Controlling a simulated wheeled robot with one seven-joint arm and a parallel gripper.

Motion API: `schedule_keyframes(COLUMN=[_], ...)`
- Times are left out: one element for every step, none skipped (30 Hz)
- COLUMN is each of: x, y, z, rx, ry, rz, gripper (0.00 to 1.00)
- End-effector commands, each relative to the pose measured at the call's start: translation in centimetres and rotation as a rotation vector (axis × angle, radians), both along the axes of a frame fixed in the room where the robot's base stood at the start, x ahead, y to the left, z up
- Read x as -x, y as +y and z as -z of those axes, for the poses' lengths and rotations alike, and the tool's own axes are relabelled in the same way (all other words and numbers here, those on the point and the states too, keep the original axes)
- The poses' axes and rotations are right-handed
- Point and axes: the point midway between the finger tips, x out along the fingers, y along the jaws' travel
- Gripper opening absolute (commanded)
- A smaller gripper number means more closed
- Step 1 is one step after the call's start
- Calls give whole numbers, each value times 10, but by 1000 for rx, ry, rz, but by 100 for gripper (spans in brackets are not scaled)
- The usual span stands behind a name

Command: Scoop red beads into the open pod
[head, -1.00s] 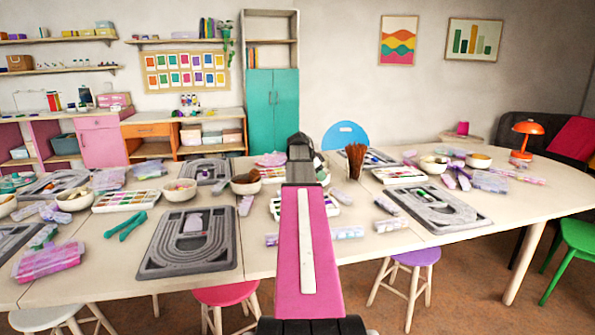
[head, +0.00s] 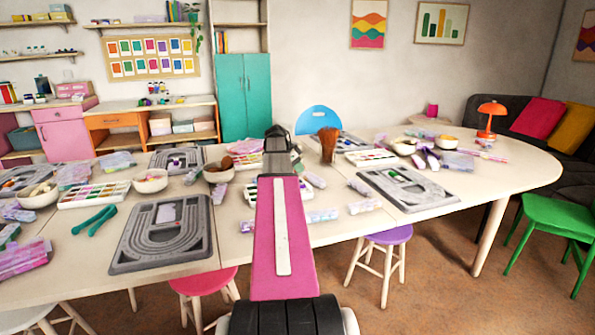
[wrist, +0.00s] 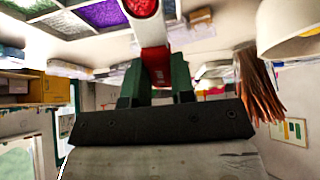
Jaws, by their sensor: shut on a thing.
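My gripper (wrist: 157,82) fills the middle of the wrist view, its green fingers shut on the red handle of a scoop (wrist: 156,62). The scoop's round white-rimmed end (wrist: 143,8) shows red inside, probably beads, at the top edge. A compartment tray (wrist: 62,4) with green and purple beads lies beside it. In the head view my pink arm points at the table and hides most of the gripper and the scoop. I cannot tell which of the small cases is the open pod. A bead board (head: 200,255) carries a lilac piece (head: 166,213).
A brush-like bundle (head: 328,145) stands right of my arm; it also shows in the wrist view (wrist: 262,88). A bowl (head: 218,175) sits close left of my arm. Another board (head: 440,203), white bead trays (head: 95,196) and green pliers (head: 94,220) crowd the table (head: 260,255).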

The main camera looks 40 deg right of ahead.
Motion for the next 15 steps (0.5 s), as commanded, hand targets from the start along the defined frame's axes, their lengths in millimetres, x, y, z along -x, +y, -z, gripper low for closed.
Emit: schedule_keyframes(x=[0,0,1,1,2,2,2,2,3,3,4,4,5,5,6], y=[-1,-1,-4,-5,-6,-7,-8,-9,-11,-12,-13,-15,-17,-18,-19], z=[-3,-4,-4,-4,-4,-4,-4,-4,-4,-4,-4,-4,-4,-4,-4], rx=[0,0,-27,-46,-65,-89,-107,-128,-157,-179,-201,-232,-259,-286,-319], ry=[0,0,-10,-16,-23,-33,-39,-47,-57,-66,-74,-85,-95,-104,-117], rz=[0,0,2,2,2,2,1,2,2,2,3,2,2,3,2], gripper=[2,2,2,2,2,2,2,2,2,2,2,2,2,2,2])
